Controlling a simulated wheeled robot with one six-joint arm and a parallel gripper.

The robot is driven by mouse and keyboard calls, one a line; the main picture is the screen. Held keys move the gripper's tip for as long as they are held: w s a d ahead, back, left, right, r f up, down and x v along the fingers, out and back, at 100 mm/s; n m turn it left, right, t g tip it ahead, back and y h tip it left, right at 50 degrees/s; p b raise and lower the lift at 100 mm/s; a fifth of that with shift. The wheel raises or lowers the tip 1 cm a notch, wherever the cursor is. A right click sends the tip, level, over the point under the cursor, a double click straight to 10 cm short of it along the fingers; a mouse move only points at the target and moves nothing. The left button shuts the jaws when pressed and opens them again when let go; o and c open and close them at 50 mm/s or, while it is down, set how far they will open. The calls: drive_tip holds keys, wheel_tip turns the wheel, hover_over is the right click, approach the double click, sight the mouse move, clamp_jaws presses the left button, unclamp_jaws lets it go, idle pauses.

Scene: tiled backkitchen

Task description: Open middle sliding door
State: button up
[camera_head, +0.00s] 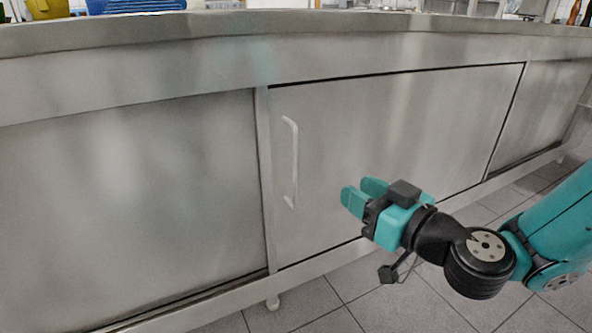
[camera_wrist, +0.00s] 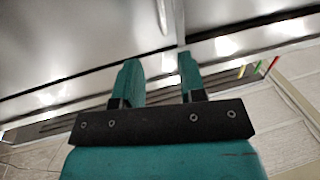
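The middle sliding door (camera_head: 400,125) is a grey metal panel in the front of a steel counter. A pale vertical bar handle (camera_head: 291,165) sits near its left edge. The door appears shut against the post at its left. My gripper (camera_head: 360,195) is open and empty, in front of the door, to the right of and a little lower than the handle, and apart from it. In the wrist view its two teal fingers (camera_wrist: 158,75) stand apart with nothing between them. A pale bar, seemingly the handle (camera_wrist: 163,14), shows at the top of that view.
A left panel (camera_head: 130,195) and a right panel (camera_head: 545,105) flank the door. The steel countertop (camera_head: 300,22) runs above, with a yellow container (camera_head: 47,9) and a blue one (camera_head: 135,5) on it. A lower rail and short foot (camera_head: 272,302) stand over the tiled floor (camera_head: 370,300).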

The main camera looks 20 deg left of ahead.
drive_tip(key=p+x, duration=0.3)
drive_tip(key=x, duration=1.4)
drive_tip(key=shift+p, duration=0.4)
clamp_jaws()
